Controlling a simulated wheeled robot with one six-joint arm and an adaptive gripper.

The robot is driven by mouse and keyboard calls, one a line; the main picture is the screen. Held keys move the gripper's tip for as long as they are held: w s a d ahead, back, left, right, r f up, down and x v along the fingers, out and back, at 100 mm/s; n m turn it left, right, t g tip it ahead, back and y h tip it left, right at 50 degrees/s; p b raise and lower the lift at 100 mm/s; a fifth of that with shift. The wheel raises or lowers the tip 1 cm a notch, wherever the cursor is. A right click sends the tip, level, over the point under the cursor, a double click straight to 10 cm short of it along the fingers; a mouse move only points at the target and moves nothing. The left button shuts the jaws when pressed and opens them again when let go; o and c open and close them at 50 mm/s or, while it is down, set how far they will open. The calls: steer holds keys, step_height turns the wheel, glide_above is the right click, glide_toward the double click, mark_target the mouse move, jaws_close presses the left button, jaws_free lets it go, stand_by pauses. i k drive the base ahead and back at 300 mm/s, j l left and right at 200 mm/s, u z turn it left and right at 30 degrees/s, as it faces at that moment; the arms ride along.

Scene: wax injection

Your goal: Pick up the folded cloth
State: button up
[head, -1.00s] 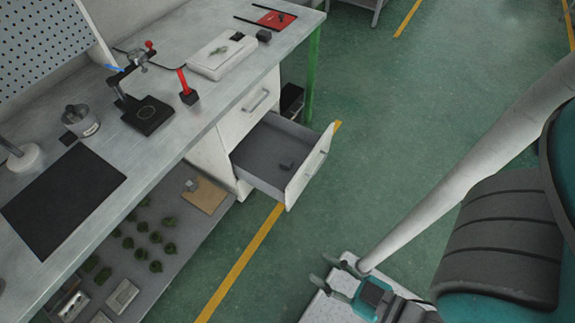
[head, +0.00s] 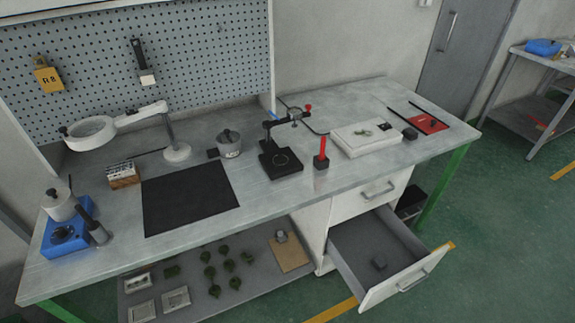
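No thing in the head view shows clearly as a folded cloth. My gripper is out of view.
The bench (head: 320,199) holds a black mat (head: 189,197), a magnifier lamp (head: 92,133), a blue heater (head: 67,240), a clamp stand (head: 281,157), a white box (head: 365,138) and a red mat (head: 428,123). The drawer juts out over the green floor (head: 500,240). Several green pieces lie on the shelf below.

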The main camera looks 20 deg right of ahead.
mark_target(379, 264)
steer(key=i+l+z, duration=0.2)
steer(key=i, duration=0.25)
steer(key=i+l+z, duration=0.2)
steer(key=i, duration=0.2)
steer(key=i+l+z, duration=0.2)
steer(key=i, duration=0.25)
steer(key=j, duration=0.1)
